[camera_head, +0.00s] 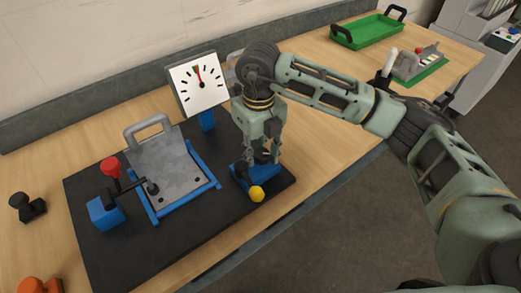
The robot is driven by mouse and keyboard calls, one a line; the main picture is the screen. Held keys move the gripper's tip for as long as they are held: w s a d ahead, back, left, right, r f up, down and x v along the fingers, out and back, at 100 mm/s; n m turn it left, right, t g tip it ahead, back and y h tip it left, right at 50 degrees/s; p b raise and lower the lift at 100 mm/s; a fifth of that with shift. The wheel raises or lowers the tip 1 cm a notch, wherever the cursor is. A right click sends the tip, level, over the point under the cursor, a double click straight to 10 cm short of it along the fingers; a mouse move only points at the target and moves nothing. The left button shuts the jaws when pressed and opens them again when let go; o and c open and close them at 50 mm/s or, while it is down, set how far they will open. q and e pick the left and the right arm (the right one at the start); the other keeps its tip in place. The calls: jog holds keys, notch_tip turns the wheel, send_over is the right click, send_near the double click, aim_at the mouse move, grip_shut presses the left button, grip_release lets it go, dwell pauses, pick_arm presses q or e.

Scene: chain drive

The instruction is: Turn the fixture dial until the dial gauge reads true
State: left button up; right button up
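The dial gauge (199,84) stands at the back of the black fixture base (190,240), a white square face with black tick marks. Its needle points nearly straight up, close to a small coloured mark at the top; the exact reading is too small to tell. My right gripper (262,160) points down over a blue block (241,181) with a yellow ball knob (257,194) at the base's right end. Its fingers are around or just above a dark part on the block; I cannot tell if they touch. No separate dial shows clearly. My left gripper is not in view.
A grey plate with a handle (165,165) sits in a blue frame, beside a red-knobbed lever (110,167). A black part (27,207) and an orange object (40,286) lie left. A green tray (368,31) and another fixture (416,66) stand at the far right.

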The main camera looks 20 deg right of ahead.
aim_at(258, 154)
jog(key=shift+o, duration=1)
jog(key=shift+a+r, duration=0.1)
jog(key=shift+a, duration=0.1)
jog(key=shift+r, duration=4)
